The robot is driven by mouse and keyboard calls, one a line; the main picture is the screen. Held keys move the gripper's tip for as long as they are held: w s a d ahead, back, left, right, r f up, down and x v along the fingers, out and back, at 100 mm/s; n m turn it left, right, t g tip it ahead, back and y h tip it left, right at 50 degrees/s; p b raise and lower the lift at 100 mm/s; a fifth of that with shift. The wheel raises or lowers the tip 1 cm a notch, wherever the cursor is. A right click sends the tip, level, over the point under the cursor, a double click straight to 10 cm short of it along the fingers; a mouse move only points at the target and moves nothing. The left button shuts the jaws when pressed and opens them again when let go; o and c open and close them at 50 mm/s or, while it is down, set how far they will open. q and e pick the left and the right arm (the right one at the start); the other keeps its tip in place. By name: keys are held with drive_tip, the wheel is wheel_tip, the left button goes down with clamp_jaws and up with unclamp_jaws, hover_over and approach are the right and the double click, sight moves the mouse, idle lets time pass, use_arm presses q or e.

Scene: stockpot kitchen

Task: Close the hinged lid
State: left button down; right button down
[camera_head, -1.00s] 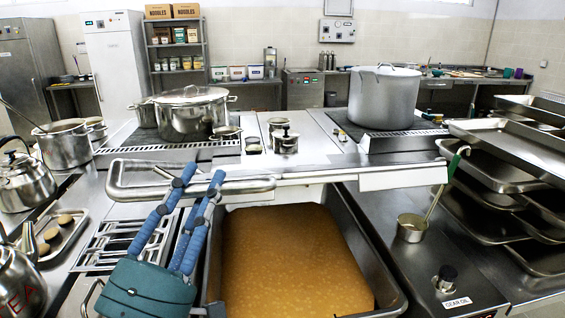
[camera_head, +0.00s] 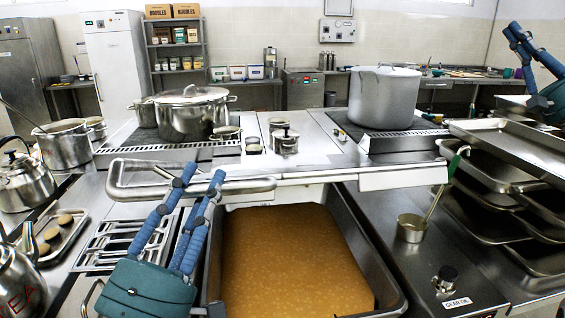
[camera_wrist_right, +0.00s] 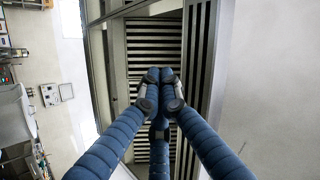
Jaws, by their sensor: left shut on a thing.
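The lid (camera_head: 300,172) shows as a metal panel with a pale front edge, raised above the pan. A bent tubular handle (camera_head: 135,193) runs along its left front. Under it the rectangular pan (camera_head: 385,285) stands open, full of orange-brown liquid. My left gripper (camera_head: 203,177) has its blue fingers around the handle bar and is shut on it. My right gripper (camera_head: 515,33) is high at the far right, away from the lid. In the right wrist view its fingertips (camera_wrist_right: 160,88) meet with nothing between them.
A large stockpot (camera_head: 384,98) and a lidded pot (camera_head: 192,115) stand on the range behind the lid. Stacked trays (camera_head: 500,155) fill the right side. A ladle (camera_head: 411,228) rests right of the pan. Kettles (camera_head: 22,185) stand at the left.

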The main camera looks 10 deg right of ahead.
drive_tip(key=s+a+f+n+g+y, duration=0.2)
drive_tip(key=a+n+g+y, duration=0.45)
drive_tip(key=a, duration=0.55)
drive_tip(key=s+a+f+n+g+y, duration=0.1)
drive_tip(key=s+a+n+g+y, duration=0.1)
drive_tip(key=a+n+g+y, duration=0.55)
use_arm(q)
drive_tip(key=shift+f, duration=0.1)
use_arm(e)
drive_tip(key=s+a+f+n+g+h, duration=0.2)
drive_tip(key=a+f, duration=0.3)
drive_tip(key=a, duration=0.5)
drive_tip(key=s+a+f+n+g+h, duration=0.2)
drive_tip(key=a+f+g, duration=0.3)
drive_tip(key=a, duration=0.5)
drive_tip(key=s+a+f+n+g+h, duration=0.2)
drive_tip(key=s+a+f+n+g, duration=0.1)
drive_tip(key=a, duration=0.6)
wheel_tip(320, 180, down, 2)
drive_tip(key=shift+s+a+f+n, duration=0.25)
drive_tip(key=shift+s+a+n, duration=0.15)
drive_tip(key=shift+s+n, duration=0.3)
